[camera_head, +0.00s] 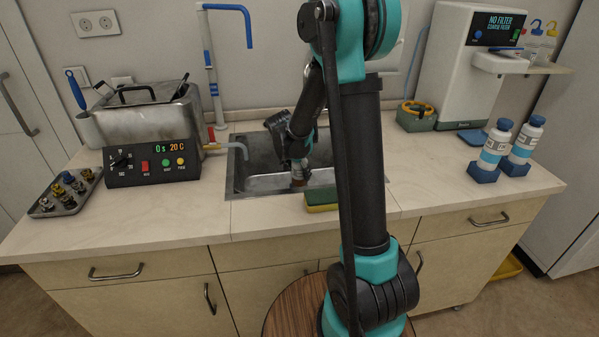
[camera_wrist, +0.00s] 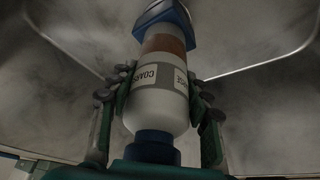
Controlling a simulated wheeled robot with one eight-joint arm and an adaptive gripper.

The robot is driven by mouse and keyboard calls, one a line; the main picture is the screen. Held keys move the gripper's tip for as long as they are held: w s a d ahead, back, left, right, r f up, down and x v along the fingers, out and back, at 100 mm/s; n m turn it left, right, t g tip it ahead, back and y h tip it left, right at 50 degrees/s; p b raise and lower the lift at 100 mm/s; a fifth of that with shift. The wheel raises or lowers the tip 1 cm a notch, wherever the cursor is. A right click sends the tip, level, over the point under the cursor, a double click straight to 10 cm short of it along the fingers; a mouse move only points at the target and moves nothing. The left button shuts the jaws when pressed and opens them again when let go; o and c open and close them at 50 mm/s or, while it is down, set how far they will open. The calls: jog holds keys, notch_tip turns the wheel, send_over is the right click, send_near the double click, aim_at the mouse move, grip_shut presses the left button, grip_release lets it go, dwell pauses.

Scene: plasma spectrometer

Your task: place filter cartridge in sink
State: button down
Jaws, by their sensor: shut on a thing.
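The filter cartridge (camera_wrist: 160,105) is white with a brown band, blue ends and a label reading "COARSE" in the wrist view. My gripper (camera_wrist: 158,84) is shut on its white body, with one finger on each side. In the head view my gripper (camera_head: 298,163) reaches down into the sink (camera_head: 236,178), a grey metal basin set in the counter. Only a small brownish part of the cartridge (camera_head: 298,182) shows below the fingers there. Grey basin surfaces surround the cartridge in the wrist view. I cannot tell whether its far end touches the basin.
A green and yellow sponge (camera_head: 321,199) lies at the sink's front edge. A metal bath with a control panel (camera_head: 152,160) stands left, beside a tray of small parts (camera_head: 66,192). Two blue-and-white cartridges (camera_head: 495,150) (camera_head: 524,145) stand in blue holders at the right, near a white machine (camera_head: 480,65).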

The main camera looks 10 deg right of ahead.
jog(key=c, duration=0.7)
grip_release()
jog(key=shift+f, duration=0.1)
jog(key=v, duration=1.2)
